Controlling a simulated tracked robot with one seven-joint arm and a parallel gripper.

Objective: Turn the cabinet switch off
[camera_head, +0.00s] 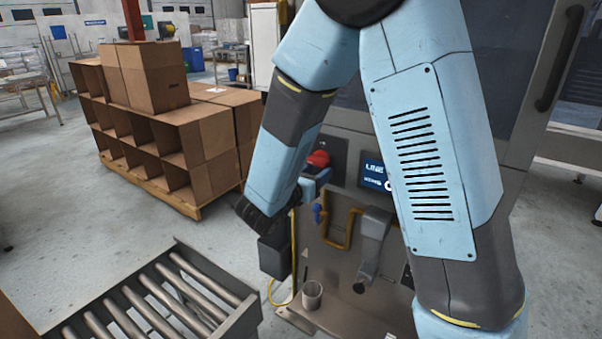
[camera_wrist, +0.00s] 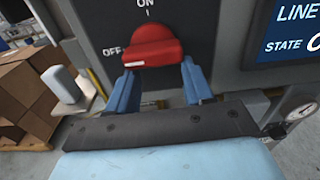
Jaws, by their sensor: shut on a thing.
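The cabinet switch is a red knob (camera_wrist: 153,42) on a dark plate (camera_wrist: 205,25), with ON printed above it and OFF to its left. A pale strip shows on the knob's lower left edge. The knob also shows in the head view (camera_head: 318,158), on the grey cabinet front. My gripper (camera_wrist: 158,66) has its two blue fingers on either side of the knob's lower part and is shut on it. In the head view my gripper (camera_head: 318,182) is partly hidden by my arm.
A blue display (camera_wrist: 290,30) reading LINE STATE, its value cut off after "O", is right of the switch. Below are a yellow pipe (camera_head: 345,232) and a grey lever (camera_head: 373,245). A roller conveyor (camera_head: 235,318) stands front left, with cardboard boxes (camera_head: 205,130) behind.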

